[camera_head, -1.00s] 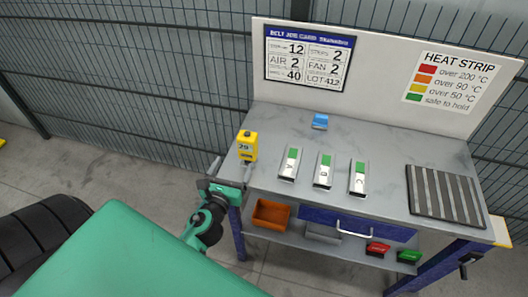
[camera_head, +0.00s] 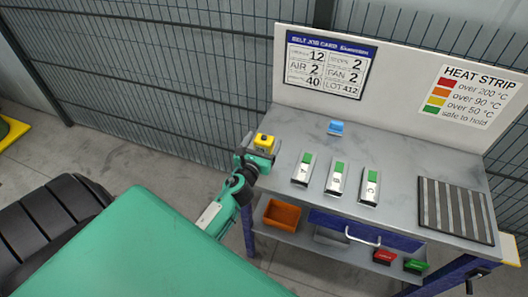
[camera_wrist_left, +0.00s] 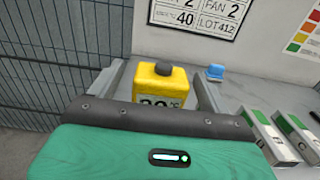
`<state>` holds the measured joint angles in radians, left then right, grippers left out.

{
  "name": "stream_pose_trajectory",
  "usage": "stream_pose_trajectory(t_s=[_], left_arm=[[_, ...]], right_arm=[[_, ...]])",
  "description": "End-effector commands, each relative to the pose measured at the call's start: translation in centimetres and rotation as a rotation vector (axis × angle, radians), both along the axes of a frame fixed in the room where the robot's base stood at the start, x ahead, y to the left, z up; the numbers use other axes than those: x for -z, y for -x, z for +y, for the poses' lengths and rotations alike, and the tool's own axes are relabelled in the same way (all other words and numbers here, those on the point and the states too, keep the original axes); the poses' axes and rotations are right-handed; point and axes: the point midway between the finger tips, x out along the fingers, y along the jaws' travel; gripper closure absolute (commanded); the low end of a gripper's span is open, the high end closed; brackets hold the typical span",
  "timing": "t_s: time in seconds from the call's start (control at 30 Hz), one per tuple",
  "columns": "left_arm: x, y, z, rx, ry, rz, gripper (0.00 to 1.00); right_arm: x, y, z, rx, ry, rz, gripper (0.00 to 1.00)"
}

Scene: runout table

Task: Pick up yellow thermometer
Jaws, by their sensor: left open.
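The yellow thermometer (camera_head: 264,141) stands at the left end of the grey table (camera_head: 410,158), partly hidden behind my left gripper in the head view. In the left wrist view the yellow thermometer (camera_wrist_left: 161,85) shows its dark top knob and part of its number display. My left gripper (camera_wrist_left: 158,82) is open, with one finger on each side of the thermometer. I cannot tell whether the fingers touch it. My right gripper is in neither view.
Several metal strips with green tops (camera_head: 336,178) lie right of the thermometer, near a small blue block (camera_head: 336,127). A ribbed dark mat (camera_head: 455,208) lies at the right. An orange bin (camera_head: 282,214) sits on the lower shelf. A backboard (camera_head: 405,85) rises behind.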

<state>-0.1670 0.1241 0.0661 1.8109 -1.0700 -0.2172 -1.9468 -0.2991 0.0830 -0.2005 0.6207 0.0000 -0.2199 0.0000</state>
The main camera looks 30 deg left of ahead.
Motion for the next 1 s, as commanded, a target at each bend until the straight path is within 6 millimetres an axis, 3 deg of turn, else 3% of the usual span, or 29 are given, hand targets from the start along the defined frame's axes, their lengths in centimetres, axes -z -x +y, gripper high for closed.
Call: stream_pose_trajectory(t_s=[0.2,0.5,0.73,0.8,1.0], left_arm=[[-0.2,-2.4,0.5,0.0,0.001,0.0,0.2],[-0.1,-2.7,0.5,0.001,0.001,0.0,0.2],[-0.1,-2.7,0.5,0.001,0.001,0.0,0.65],[-0.2,-2.7,0.5,0.001,0.001,-0.001,0.72],[-0.2,-2.7,0.5,0.001,0.001,-0.001,0.72]], right_arm=[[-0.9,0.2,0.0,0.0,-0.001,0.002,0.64],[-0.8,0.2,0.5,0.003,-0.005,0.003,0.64],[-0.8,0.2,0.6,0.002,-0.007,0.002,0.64],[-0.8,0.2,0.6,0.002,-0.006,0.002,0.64],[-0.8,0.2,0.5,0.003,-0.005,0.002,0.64]])
